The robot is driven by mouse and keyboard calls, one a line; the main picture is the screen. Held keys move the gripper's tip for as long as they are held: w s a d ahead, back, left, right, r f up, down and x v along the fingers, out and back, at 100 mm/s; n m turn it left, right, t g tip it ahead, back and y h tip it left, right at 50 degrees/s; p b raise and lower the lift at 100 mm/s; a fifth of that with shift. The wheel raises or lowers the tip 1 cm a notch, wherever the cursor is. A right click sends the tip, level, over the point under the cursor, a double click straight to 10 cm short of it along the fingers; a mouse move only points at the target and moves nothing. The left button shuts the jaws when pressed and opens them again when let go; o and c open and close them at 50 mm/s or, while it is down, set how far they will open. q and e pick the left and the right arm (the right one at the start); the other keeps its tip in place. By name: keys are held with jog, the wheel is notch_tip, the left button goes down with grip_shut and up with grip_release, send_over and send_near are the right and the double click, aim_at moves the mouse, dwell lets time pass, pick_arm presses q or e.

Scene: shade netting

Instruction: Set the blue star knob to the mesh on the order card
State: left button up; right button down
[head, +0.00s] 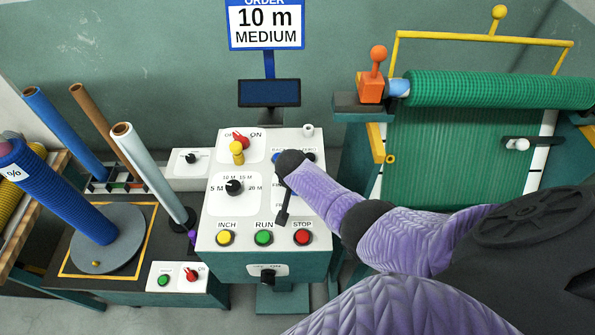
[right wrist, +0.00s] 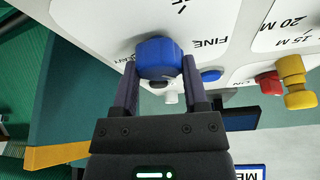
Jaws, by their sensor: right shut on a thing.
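The order card (head: 265,24) stands at the top of the head view and reads "10 m MEDIUM". The blue star knob (right wrist: 156,50) is on the white panel face in the right wrist view, with the word FINE printed beside it. My right gripper (right wrist: 159,68) is shut on the blue knob, one finger on each side. In the head view my purple right arm hides the knob, and its setting cannot be read. My left gripper is not in view.
The white console (head: 234,250) carries a black length dial (head: 234,187), a red switch (head: 240,141), a yellow knob (head: 237,152), and yellow, green and red buttons. A green netting roll (head: 490,88) is at right. Upright rolls stand at left, including a blue one (head: 62,190).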

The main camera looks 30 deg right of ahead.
jog(key=m+h+b, duration=0.1)
jog(key=m, duration=0.2)
jog(key=shift+w+m+g, duration=0.1)
jog(key=shift+m+g, duration=0.2)
jog(key=shift+g, duration=0.1)
jog(key=shift+m+g+b, duration=0.6)
jog(key=shift+m+b, duration=0.1)
jog(key=shift+m, duration=0.8)
jog(key=shift+r, duration=0.1)
jog(key=shift+c, duration=0.5)
grip_release()
jog(key=w+p+v, duration=0.1)
jog(key=p+v, duration=0.3)
jog(key=v, duration=0.5)
jog(key=shift+s+a+r, duration=0.25)
jog(key=shift+s+r, duration=0.05)
jog(key=shift+s, duration=0.2)
